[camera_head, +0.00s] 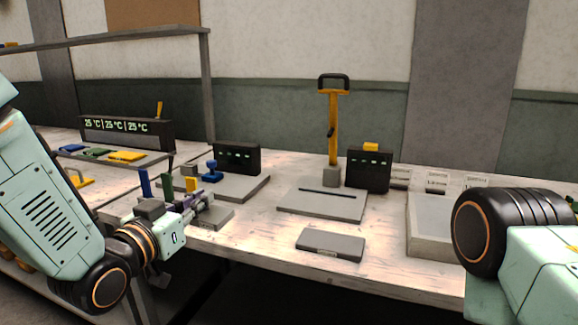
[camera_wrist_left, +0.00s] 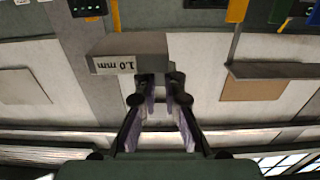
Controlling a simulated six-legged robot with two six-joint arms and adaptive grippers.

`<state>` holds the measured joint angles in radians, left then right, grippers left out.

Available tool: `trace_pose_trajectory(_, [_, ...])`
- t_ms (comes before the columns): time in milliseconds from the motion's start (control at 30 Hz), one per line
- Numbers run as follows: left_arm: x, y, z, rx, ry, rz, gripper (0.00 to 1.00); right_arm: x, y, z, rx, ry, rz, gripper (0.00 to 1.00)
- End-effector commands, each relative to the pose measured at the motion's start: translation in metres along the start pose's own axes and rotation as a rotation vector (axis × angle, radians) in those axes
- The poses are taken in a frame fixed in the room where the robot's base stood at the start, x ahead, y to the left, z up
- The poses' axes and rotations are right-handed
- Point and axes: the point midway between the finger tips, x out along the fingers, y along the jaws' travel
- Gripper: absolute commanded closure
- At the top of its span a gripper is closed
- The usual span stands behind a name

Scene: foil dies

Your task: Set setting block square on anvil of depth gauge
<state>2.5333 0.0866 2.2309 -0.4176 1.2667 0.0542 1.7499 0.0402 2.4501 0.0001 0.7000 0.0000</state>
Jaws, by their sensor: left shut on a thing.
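My left gripper (camera_head: 205,197) reaches in from the left over the bench. In the left wrist view its fingers (camera_wrist_left: 160,88) are shut on a grey setting block (camera_wrist_left: 130,52), with a white "1.0 mm" label that appears upside down. The block lies across the fingertips and extends mostly to the left of them. In the head view I cannot clearly separate it from the grey parts around the gripper. A device with a blue knob (camera_head: 210,170) and a dark display (camera_head: 237,158) stands just behind the gripper; I cannot tell whether it is the depth gauge. My right gripper is out of view.
A yellow column (camera_head: 333,130) with a black handle rises behind a slotted grey plate (camera_head: 322,204); a second display (camera_head: 368,172) stands beside it. A dark flat block (camera_head: 330,245) lies near the front edge. A grey tray (camera_head: 424,250) is at right, partly behind my right arm.

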Motion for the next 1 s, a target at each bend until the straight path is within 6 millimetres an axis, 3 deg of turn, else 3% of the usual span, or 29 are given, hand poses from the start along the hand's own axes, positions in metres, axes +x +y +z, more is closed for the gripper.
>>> trace_pose_trajectory(200, [-0.002,0.017,-0.018,0.002,0.006,0.068,1.00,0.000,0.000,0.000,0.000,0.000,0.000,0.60])
trace_pose_trajectory(333, [-0.012,0.029,-0.017,-0.004,0.002,0.123,1.00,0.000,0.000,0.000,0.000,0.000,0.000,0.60])
trace_pose_trajectory(733, [-0.059,0.046,0.042,-0.009,-0.001,0.218,1.00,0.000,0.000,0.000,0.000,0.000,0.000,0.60])
trace_pose_trajectory(1000, [-0.109,0.046,0.106,-0.013,-0.005,0.211,1.00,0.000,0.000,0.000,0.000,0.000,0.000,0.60])
